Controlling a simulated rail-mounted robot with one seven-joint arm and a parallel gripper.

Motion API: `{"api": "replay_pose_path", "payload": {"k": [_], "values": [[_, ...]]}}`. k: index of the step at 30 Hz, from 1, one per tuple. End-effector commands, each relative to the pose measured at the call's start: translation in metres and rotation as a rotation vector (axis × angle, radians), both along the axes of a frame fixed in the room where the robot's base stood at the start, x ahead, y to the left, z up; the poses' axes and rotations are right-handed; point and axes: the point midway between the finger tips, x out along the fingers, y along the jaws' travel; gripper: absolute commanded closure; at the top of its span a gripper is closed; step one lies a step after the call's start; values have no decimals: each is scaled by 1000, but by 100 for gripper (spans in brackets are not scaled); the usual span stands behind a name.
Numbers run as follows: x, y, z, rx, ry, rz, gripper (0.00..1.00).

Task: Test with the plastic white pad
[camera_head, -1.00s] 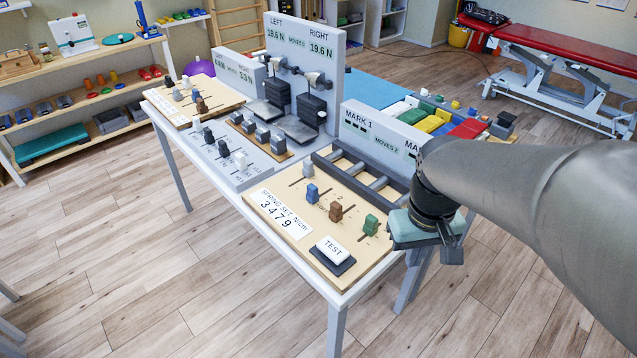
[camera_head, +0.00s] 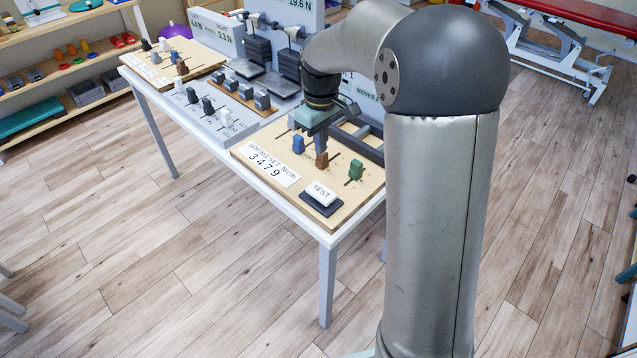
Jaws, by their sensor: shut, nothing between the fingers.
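The white TEST pad (camera_head: 321,192) sits on a dark base at the near corner of the wooden board (camera_head: 340,213). My gripper (camera_head: 322,147) hangs above the board, behind the pad and near the blue and brown sliders. It is shut with nothing in it, and its fingertips are small and partly hidden. The blue slider (camera_head: 299,144), brown slider (camera_head: 322,160) and green slider (camera_head: 356,169) stand in slots on the board. A white card (camera_head: 267,165) reads "SPRING SET N/cm 3 4 7 9". My arm hides most of the MARK display behind the board.
The board lies at the near end of a grey table (camera_head: 332,238). A grey panel of sliders (camera_head: 212,112), a row of blocks (camera_head: 247,92) and another wooden board (camera_head: 172,62) lie farther left. The floor in front is clear.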

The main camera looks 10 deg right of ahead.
Motion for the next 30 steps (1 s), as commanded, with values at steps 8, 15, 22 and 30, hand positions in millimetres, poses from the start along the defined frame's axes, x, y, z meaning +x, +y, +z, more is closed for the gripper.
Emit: {"api": "replay_pose_path", "payload": {"k": [8,15,22,30], "values": [[-1,0,-37,0,6,-1,100],[-1,0,-89,0,6,0,100],[-1,0,-125,0,4,0,100],[-1,0,-139,-1,1,-1,100]]}}
